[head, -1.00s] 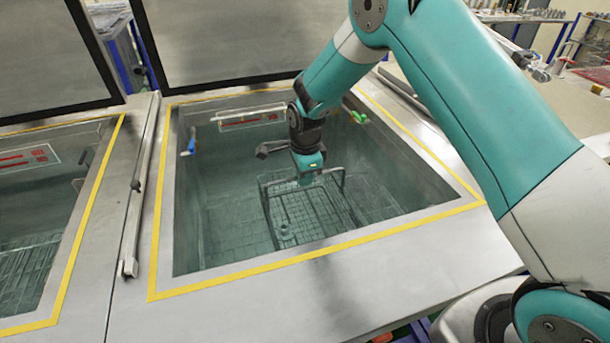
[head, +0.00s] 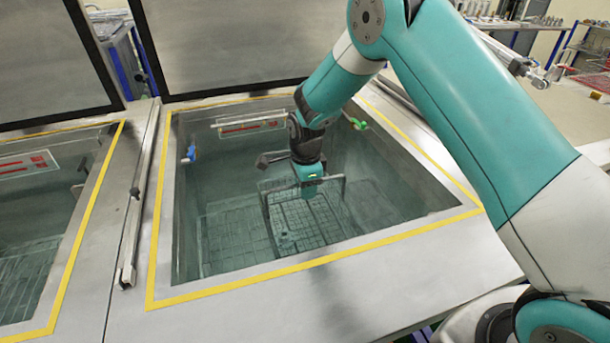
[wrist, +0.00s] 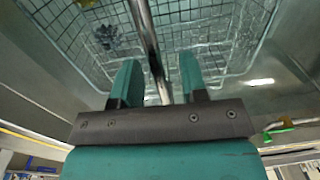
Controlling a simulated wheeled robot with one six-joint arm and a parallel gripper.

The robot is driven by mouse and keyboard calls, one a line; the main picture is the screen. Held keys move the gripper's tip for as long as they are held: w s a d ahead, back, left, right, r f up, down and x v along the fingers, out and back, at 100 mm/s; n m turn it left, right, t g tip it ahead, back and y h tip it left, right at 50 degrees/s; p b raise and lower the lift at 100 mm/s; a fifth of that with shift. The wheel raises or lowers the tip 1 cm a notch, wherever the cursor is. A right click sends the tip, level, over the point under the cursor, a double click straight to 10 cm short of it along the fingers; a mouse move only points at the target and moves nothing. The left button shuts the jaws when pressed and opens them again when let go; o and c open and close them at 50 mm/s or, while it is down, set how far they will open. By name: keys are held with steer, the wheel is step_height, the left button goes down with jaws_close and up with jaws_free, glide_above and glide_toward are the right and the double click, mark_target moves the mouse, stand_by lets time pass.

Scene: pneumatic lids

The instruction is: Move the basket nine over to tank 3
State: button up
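A wire-mesh basket (head: 300,222) sits down inside the open tank (head: 182,235) in the middle of the head view. Its raised handle (head: 343,190) stands above the mesh. No number on the basket can be read. My gripper (head: 310,194) reaches down into the tank at the handle. In the wrist view, my two teal fingers (wrist: 158,78) are apart, one on each side of the metal handle bar (wrist: 147,38). Gaps show between the bar and the fingers. The basket mesh (wrist: 205,35) shows beyond the fingertips.
A second open tank (head: 35,225) lies to the left, past a steel divider with a rail (head: 133,220). Raised lids (head: 225,45) stand behind both tanks. A blue fitting (head: 190,150) and a green fitting (head: 358,123) sit on the tank's inner walls.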

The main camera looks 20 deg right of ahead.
step_height(320, 180, up, 29)
steer(key=p, duration=0.7)
steer(key=shift+s+r, duration=0.15)
steer(key=shift+s, duration=0.2)
stand_by(0.3)
steer(key=s+a+n+y+b, duration=0.1)
steer(key=s+a+n+y, duration=0.1)
steer(key=s+n, duration=1)
steer(key=s+a+n+y+b, duration=0.2)
steer(key=s+n, duration=1.1)
steer(key=s, duration=0.7)
steer(key=shift+s+f, duration=0.15)
steer(key=shift+f, duration=0.2)
steer(key=shift+a, duration=0.1)
